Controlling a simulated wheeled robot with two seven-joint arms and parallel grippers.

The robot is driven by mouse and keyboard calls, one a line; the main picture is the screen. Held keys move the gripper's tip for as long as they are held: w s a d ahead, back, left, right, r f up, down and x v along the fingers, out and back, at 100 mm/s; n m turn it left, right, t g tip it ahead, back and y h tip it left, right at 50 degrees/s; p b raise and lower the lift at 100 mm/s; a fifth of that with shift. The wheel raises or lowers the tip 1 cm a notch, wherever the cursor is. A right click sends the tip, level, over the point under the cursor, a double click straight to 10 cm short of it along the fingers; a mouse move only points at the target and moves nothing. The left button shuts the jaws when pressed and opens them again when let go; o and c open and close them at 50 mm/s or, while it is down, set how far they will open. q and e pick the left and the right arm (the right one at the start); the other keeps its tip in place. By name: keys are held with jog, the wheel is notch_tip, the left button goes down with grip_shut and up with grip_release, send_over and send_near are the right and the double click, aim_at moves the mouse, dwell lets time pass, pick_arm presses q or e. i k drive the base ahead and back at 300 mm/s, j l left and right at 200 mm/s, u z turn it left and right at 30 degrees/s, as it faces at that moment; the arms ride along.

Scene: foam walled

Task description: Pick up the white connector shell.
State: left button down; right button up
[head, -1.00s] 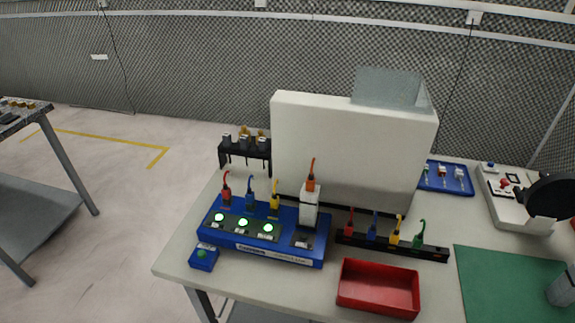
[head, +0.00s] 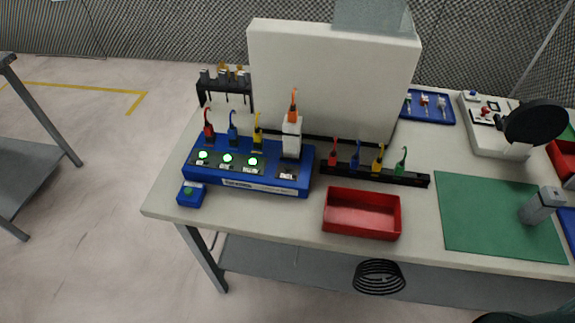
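A white upright block (head: 291,141) with an orange piece on top stands at the right end of the blue test fixture (head: 240,178). It looks like a white connector shell, but I cannot be sure at this size. Small pieces with whitish parts (head: 424,102) also lie in the blue tray (head: 446,113) at the back right; their shape is too small to tell. Neither of my grippers is in view.
A tall off-white panel (head: 330,80) stands behind the fixture. A black rack (head: 415,180) with coloured clips, a red bin (head: 362,228) and a green mat (head: 490,215) fill the front right. A grey cylinder (head: 537,205) stands on the mat.

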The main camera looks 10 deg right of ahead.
aim_at(292, 132)
jog(key=k+l+z, duration=0.1)
jog(key=k+l, duration=0.15)
jog(key=k+l+z, duration=0.1)
jog(key=k+l, duration=0.15)
jog(key=l, duration=0.2)
jog(key=k+l+z, duration=0.1)
jog(key=l, duration=0.25)
jog(key=k+l+z, duration=0.1)
jog(key=k+l, duration=0.2)
jog(key=k+l+z, duration=0.1)
jog(key=l, duration=0.4)
jog(key=k, duration=0.1)
